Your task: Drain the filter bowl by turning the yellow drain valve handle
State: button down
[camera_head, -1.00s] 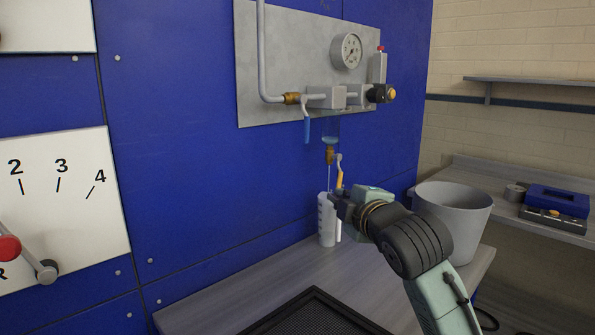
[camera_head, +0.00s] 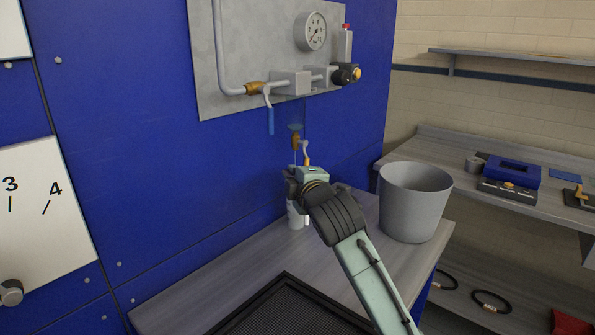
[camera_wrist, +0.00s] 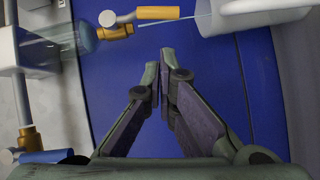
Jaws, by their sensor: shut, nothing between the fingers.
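The translucent blue filter bowl (camera_head: 295,127) hangs below the panel; the wrist view also shows it (camera_wrist: 84,38). Under it is the brass drain valve (camera_head: 296,142). Its yellow handle (camera_head: 307,160) points down beside the outlet and is clear in the wrist view (camera_wrist: 158,13). A thin pale line runs from the outlet to a white container (camera_wrist: 250,18); I cannot tell whether it is liquid or a tube. The container stands on the bench, partly hidden by my gripper (camera_head: 288,176). In the wrist view my gripper (camera_wrist: 163,70) is shut and empty, apart from the handle.
A blue-handled valve (camera_head: 270,120) and a gauge (camera_head: 311,31) are on the panel above. A grey bucket (camera_head: 415,203) stands right of my arm. A black mesh tray (camera_head: 285,310) lies at the front of the bench. Bare bench lies left of the container.

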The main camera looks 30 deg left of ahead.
jog(key=shift+w+f+p, duration=0.15)
jog(key=shift+w+p, duration=0.05)
jog(key=shift+w, duration=0.5)
jog(key=shift+w+f+p, duration=0.1)
jog(key=shift+w+p, duration=0.05)
jog(key=shift+w, duration=0.55)
jog(key=shift+f, duration=0.1)
jog(key=w+n+t+y+b, duration=0.1)
jog(key=n+b, duration=0.1)
jog(key=b, duration=0.2)
jog(key=shift+w+d+f+b, duration=0.1)
jog(key=shift+w+f+b, duration=0.1)
jog(key=shift+b, duration=0.1)
jog(key=shift+s, duration=0.15)
